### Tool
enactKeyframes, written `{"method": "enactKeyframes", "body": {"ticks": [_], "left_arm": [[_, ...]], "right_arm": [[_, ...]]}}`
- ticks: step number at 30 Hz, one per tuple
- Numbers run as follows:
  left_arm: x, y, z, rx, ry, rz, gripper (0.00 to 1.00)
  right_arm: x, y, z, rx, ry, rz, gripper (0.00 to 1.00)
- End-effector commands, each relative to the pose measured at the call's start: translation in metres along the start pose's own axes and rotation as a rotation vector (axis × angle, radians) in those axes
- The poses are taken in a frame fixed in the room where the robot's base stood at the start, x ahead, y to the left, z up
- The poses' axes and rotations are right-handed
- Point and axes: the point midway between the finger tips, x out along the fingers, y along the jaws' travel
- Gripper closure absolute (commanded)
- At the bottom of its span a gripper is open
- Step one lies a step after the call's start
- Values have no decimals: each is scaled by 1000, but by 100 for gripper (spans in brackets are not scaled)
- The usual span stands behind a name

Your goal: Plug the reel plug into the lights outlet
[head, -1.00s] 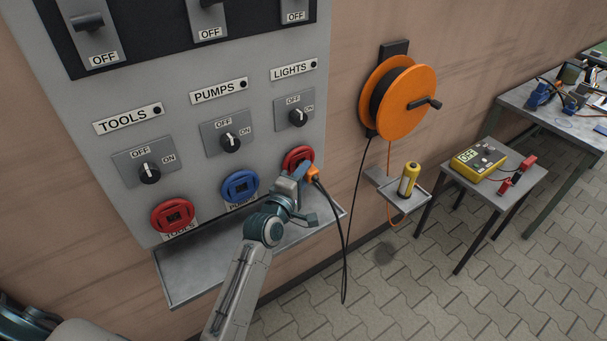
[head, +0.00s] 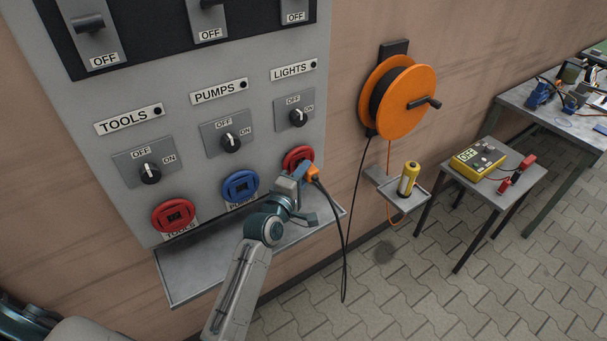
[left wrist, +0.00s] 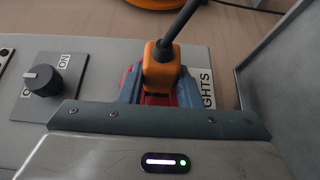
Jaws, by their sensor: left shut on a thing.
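My left gripper (head: 304,174) is shut on the orange reel plug (head: 312,173), which has a black cable hanging from it. The plug is right at the red lights outlet (head: 297,156), under the LIGHTS label. In the left wrist view the orange plug (left wrist: 161,68) sits between my two fingers, over the red outlet (left wrist: 133,76), which is mostly hidden behind the plug and fingers. I cannot tell how far the plug is seated. The orange cable reel (head: 410,105) hangs on the wall to the right. My right gripper is not in view.
The lights switch (head: 298,117) above the outlet points to OFF. The blue pumps outlet (head: 240,187) and red tools outlet (head: 174,216) are to the left. A grey shelf (head: 190,283) juts out below. A small shelf with a yellow cylinder (head: 408,179) is to the right.

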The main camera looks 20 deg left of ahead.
Motion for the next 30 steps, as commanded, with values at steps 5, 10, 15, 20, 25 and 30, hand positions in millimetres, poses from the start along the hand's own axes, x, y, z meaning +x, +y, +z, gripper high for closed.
{"method": "enactKeyframes", "body": {"ticks": [5, 10, 15, 20, 25, 30], "left_arm": [[2, 1, -2, 0, 0, 1, 90], [3, 1, -5, 0, 0, 2, 90], [5, 1, -8, 1, 0, 1, 90], [5, 0, -8, 0, 0, 1, 46], [5, 0, -8, 0, 0, 1, 44], [2, -1, -8, 1, 0, 0, 44]], "right_arm": [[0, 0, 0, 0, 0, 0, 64], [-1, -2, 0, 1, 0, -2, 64], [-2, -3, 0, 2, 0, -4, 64], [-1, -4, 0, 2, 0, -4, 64], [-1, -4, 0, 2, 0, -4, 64], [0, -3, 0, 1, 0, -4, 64]]}}
